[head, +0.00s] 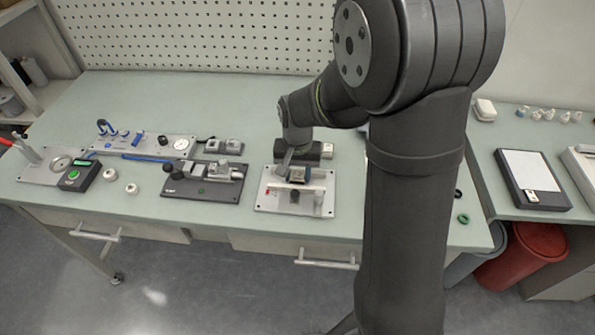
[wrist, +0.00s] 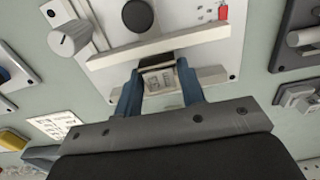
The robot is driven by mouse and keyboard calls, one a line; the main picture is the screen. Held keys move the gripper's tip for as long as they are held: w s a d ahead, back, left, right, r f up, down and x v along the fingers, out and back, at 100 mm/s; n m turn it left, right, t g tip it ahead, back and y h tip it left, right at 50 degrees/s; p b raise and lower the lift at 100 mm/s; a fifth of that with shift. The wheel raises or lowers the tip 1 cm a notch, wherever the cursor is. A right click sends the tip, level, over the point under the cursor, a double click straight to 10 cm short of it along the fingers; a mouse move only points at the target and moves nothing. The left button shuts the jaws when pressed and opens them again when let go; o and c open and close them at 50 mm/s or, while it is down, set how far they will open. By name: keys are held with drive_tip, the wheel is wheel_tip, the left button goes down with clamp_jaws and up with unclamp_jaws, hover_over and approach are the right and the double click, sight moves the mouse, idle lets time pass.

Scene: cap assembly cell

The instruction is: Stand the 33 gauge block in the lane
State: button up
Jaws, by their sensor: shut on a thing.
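The 33 gauge block (wrist: 161,80) is a small light block with dark markings on its face, too blurred to read surely, and a dark edge. My gripper (wrist: 159,84) is shut on it, with one blue finger on each side. In the wrist view the block is between two pale rails of the lane (wrist: 205,42) on a light plate. In the head view my gripper (head: 298,175) is over that plate (head: 268,199), and the block is small there. I cannot tell whether the block touches the plate.
A black round knob (wrist: 138,15) and a grey knob (wrist: 68,40) stand near the lane.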

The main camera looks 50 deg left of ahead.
drive_tip(key=shift+f, duration=0.2)
drive_tip(key=o, duration=1.3)
wheel_tip(320, 180, up, 18)
drive_tip(key=shift+f, duration=0.25)
drive_tip(key=shift+f, duration=0.1)
wheel_tip(320, 180, down, 17)
drive_tip(key=shift+f, duration=0.15)
drive_tip(key=shift+r, duration=0.2)
